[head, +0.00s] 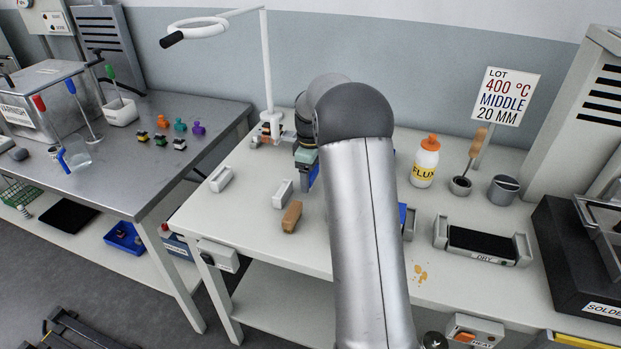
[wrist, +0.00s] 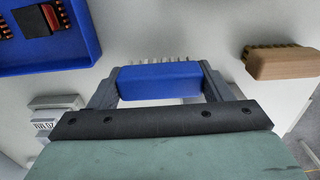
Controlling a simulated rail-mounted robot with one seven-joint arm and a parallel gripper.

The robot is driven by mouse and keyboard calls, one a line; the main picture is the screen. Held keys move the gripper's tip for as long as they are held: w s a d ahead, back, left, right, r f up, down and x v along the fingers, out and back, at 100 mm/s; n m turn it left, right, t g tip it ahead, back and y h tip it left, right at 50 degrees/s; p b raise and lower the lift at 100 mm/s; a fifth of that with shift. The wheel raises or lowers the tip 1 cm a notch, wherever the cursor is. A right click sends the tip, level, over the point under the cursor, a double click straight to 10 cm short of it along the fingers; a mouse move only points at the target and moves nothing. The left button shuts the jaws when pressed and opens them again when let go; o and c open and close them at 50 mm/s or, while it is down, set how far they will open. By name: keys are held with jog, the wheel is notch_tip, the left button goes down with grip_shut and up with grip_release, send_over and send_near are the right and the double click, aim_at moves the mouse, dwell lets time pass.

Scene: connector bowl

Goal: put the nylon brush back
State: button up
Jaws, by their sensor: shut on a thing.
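The brush with a blue body and pale bristles (wrist: 160,82), which looks like the nylon brush, is between the fingers of my gripper (wrist: 161,73) in the wrist view. The gripper is shut on it, one finger at each end, bristles pointing away from the palm. In the head view my gripper (head: 306,168) is over the back left of the white bench, with blue (head: 313,177) showing beneath it; my arm hides part of this area. I cannot tell whether the brush touches the bench.
A wooden brush (head: 291,217) lies near the bench's front; it also shows in the wrist view (wrist: 285,65). Two white blocks (head: 221,178) (head: 282,194) stand nearby. A blue tray (wrist: 85,55) holds red and black parts. A lamp stand (head: 268,80) rises behind my gripper.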

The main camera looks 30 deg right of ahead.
jog(key=shift+f, duration=0.8)
jog(key=shift+f, duration=0.1)
jog(key=o, duration=0.9)
notch_tip(320, 180, up, 12)
jog(key=shift+s+a+r, duration=0.1)
jog(key=shift+s+r, duration=0.05)
jog(key=s+a+m, duration=0.5)
jog(key=s+a, duration=0.8)
jog(key=s, duration=0.4)
jog(key=s+a+f+m, duration=0.1)
jog(key=s+f, duration=0.1)
jog(key=s, duration=0.3)
jog(key=s+a+f+m, duration=0.1)
jog(key=s+a+f, duration=0.1)
jog(key=s, duration=0.4)
jog(key=s+a+f+m, duration=0.1)
jog(key=s, duration=0.5)
jog(key=shift+s+a+f+m, duration=0.15)
jog(key=shift+a+f+m, duration=0.15)
jog(key=shift+f+m, duration=0.1)
